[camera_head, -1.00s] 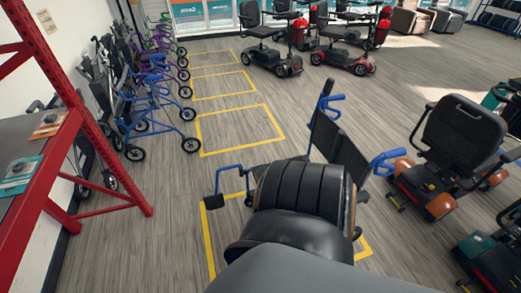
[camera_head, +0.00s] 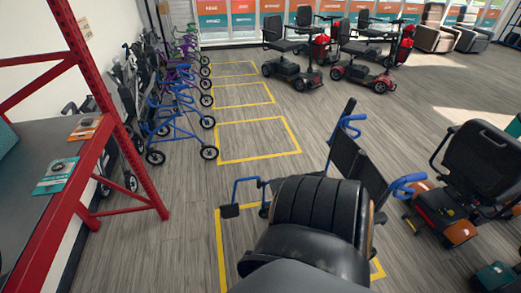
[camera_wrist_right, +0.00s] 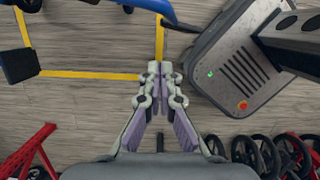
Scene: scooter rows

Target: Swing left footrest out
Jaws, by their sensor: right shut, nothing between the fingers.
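A wheelchair with a blue frame and black back (camera_head: 357,168) stands in a yellow floor outline. Its seat and near side are mostly hidden behind my black arm. A blue footrest bar (camera_head: 237,188) with a black foot plate (camera_head: 229,211) sticks out at its left end; I cannot tell which side's footrest it is. In the right wrist view the black foot plate (camera_wrist_right: 18,62) is at the upper left, and blue frame (camera_wrist_right: 148,6) crosses the top. My right gripper (camera_wrist_right: 156,72) is shut and empty, below the blue frame and right of the plate, apart from both. My left gripper is out of view.
Rollators (camera_head: 180,125) line the left wall beside a red-framed shelf (camera_head: 125,130). A scooter (camera_head: 470,175) stands close on the right, with more scooters (camera_head: 292,62) at the back. The floor left of the foot plate is clear.

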